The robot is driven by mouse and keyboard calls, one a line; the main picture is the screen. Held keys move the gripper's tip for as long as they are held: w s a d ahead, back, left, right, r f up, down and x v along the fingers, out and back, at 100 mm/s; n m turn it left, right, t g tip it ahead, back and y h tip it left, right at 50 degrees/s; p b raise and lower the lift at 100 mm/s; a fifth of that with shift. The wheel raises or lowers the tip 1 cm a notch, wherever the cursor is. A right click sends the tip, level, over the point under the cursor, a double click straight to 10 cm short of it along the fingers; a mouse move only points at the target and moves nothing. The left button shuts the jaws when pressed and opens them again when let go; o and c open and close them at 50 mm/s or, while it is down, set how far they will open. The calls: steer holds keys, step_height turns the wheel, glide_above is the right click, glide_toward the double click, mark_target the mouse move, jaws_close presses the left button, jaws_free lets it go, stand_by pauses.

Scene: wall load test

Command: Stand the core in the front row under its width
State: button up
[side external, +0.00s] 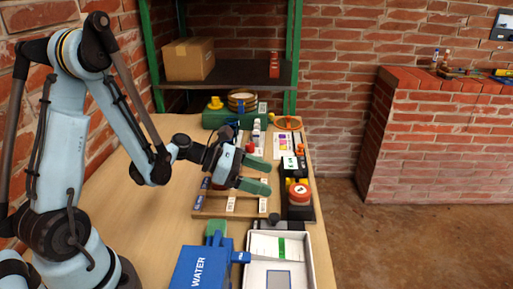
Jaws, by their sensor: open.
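My gripper (262,176) is open, with its two green fingers spread apart above a wooden board (212,214). Behind the gripper, small upright pieces stand on the table, one pale with a red part (256,131) and one dark red (249,148). I cannot tell which piece is the core. Part of the board is hidden by my gripper.
A black device with an orange-red round top (299,193) stands right of the board. In front are a blue WATER box (200,268) and a white tray (308,262). A green case (222,118) and shelf with a cardboard box (189,59) are behind. The table's left side is clear.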

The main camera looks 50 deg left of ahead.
steer(key=s+r+m+g+y, duration=0.1)
steer(key=s+m+y, duration=0.3)
steer(key=m, duration=0.8)
steer(key=s+r+m+g+y, duration=0.1)
steer(key=s+r+m+y, duration=0.3)
steer(key=m, duration=0.9)
steer(key=shift+s+a+r+g+y, duration=0.3)
steer(key=shift+s+a+g+y, duration=0.15)
steer(key=shift+s, duration=0.65)
steer(key=shift+o, duration=0.5)
steer(key=shift+s+a+r+m+t+y, duration=0.15)
steer(key=shift+s+r+m+t+y, duration=0.15)
steer(key=shift+m, duration=0.7)
